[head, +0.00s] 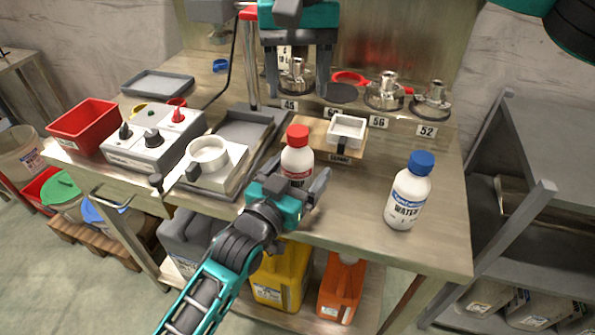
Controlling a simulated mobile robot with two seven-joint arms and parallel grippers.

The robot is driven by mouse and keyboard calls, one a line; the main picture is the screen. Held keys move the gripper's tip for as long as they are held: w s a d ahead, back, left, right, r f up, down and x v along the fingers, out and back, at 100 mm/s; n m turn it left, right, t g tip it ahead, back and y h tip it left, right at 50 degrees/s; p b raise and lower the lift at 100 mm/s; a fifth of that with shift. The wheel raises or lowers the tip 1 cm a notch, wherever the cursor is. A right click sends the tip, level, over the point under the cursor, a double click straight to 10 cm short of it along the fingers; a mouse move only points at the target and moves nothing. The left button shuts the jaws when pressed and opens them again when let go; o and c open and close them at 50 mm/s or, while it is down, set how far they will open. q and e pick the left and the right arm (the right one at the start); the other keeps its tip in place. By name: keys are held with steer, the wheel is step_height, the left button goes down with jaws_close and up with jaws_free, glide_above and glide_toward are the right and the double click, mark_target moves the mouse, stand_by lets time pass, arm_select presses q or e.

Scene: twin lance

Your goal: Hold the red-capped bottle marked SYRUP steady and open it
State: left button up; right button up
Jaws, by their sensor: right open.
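The red-capped bottle (297,160) is white and upright near the table's front edge, its red cap (298,132) on. The red lettering on its label is partly hidden, so I cannot read it. My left gripper (297,188) reaches in from the lower left, with its fingers around the bottle's lower part, and appears shut on it. The bottle's base is hidden. My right gripper (297,88) hangs above and behind the cap in the picture, fingers pointing down, open and empty, apart from the cap.
A blue-capped bottle marked WATER (408,195) stands to the right. A white square dish (347,130) and metal weights (385,92) are behind. A scale (208,155), control box (148,138) and red bin (84,123) are left. Bare table lies between the bottles.

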mark_target(297, 130)
arm_select(q)
jaws_close()
arm_select(e)
steer(key=m, duration=1.4)
steer(key=shift+m, duration=0.4)
steer(key=m, duration=1.4)
steer(key=shift+m, duration=0.3)
steer(key=m, duration=0.3)
steer(key=shift+m, duration=0.3)
steer(key=m, duration=0.3)
steer(key=shift+m, duration=0.4)
steer(key=m, duration=1.6)
steer(key=shift+m, duration=0.4)
steer(key=shift+f+m, duration=0.3)
steer(key=shift+f, duration=3.7)
